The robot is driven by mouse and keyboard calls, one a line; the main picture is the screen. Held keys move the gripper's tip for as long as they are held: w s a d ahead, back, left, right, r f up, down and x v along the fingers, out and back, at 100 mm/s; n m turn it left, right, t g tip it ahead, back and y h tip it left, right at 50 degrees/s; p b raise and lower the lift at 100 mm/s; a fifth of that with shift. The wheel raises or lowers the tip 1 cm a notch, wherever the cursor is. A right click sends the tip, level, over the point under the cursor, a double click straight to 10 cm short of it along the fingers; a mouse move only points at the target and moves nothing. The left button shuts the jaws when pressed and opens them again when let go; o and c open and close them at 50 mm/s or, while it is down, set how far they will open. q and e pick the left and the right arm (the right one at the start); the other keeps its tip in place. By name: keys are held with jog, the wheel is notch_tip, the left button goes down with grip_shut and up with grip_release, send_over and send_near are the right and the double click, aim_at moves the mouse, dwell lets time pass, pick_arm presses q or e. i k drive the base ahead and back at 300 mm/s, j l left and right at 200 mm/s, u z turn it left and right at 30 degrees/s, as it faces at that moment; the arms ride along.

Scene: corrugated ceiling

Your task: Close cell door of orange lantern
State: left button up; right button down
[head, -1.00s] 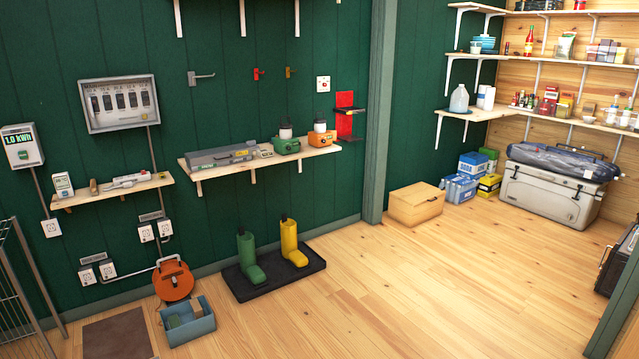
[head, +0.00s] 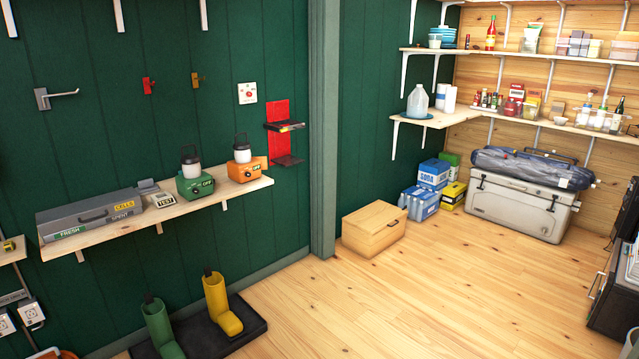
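The orange lantern (head: 246,171) stands upright at the right end of a wooden wall shelf (head: 128,226) on the green wall. It has an orange base with a small label, a pale globe and a dark top with a handle. Its cell door is too small to make out, so I cannot tell whether it is open or shut. A green lantern (head: 195,186), labelled OFF, stands to its left. Neither of my grippers is in view.
Left of the lanterns are a small tester (head: 164,201) and a grey cells case (head: 90,215). Below, green and yellow boots (head: 218,301) stand on a black tray (head: 256,325). A green post (head: 323,130) and wooden box (head: 374,229) are right. The floor at centre right is clear.

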aim_at(264, 165)
jog(key=i+u, duration=0.15)
jog(key=i, duration=0.4)
jog(key=i+l+u, duration=0.15)
jog(key=i, duration=0.35)
jog(key=i+l+u, duration=0.1)
jog(key=i, duration=0.4)
jog(key=i+l+u, duration=0.25)
jog(key=i+u, duration=0.2)
jog(key=i+l+u, duration=0.85)
jog(key=l, duration=0.15)
jog(key=i+l+u, duration=0.15)
jog(key=l+u, duration=0.1)
jog(key=l, duration=0.25)
